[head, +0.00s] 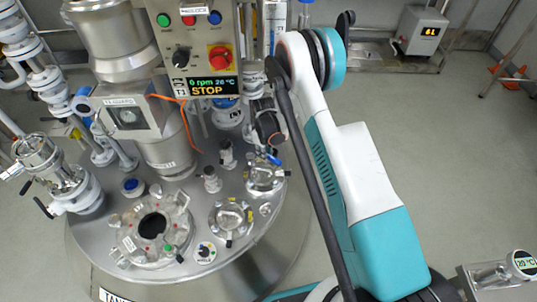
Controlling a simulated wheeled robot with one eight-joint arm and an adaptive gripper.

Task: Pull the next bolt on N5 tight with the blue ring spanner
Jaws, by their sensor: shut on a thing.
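My gripper (271,145) is at the upper right of the vessel lid, pointing down, mostly dark and partly hidden by my arm. It is shut on the blue ring spanner, of which a small blue part (274,159) shows just below the fingers. Directly under it is a flanged nozzle (262,180) with a clear cover and small coloured marks at its rim. I cannot read a label N5 on it. The spanner's ring end and the bolt heads are too small to tell, so I cannot see whether the ring sits on a bolt.
A control box (205,50) reading STOP hangs close behind my gripper. Pipes and valves crowd the left. The floor at right is mostly clear.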

